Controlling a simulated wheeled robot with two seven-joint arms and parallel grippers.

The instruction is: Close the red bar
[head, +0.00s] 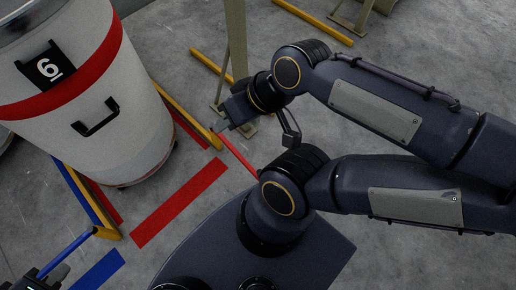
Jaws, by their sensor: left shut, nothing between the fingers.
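The red bar (237,153) runs slantwise from beside the yellow floor frame down to my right arm, which hides its lower end. My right gripper (228,108) is close to the bar's upper end; whether it touches the bar is unclear, and so is the opening of its fingers. My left gripper (56,277) is at the bottom left corner, shut and partly cut off by the picture's edge. It is near the lower end of a blue bar (65,254) and far from the red bar.
A large white can (85,125) with a red band and the number 6 stands at the upper left. Yellow floor rails (188,110) run beside it. Red (180,200) and blue (97,271) strips mark the floor. A post (237,45) stands behind my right gripper.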

